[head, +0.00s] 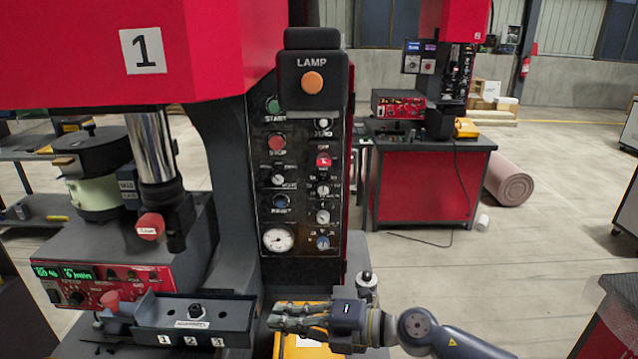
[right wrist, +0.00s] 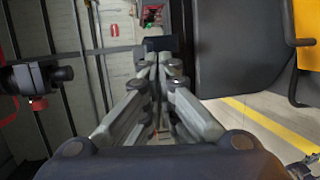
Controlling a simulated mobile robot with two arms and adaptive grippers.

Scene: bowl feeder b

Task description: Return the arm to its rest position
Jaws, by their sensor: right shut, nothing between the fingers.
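My right gripper (head: 284,317) comes in from the lower right in the head view. It is shut and empty, in front of the foot of the control panel (head: 303,180) and over a yellow item (head: 310,347). In the right wrist view its fingers (right wrist: 158,75) are closed together with nothing between them. My left gripper is in neither view.
A red press (head: 60,50) marked 1 stands at left, with a fixture tray (head: 150,335) and a red control box (head: 130,290) below it. A small black-knobbed post (head: 366,285) stands just behind my right gripper. Open floor (head: 450,270) lies to the right.

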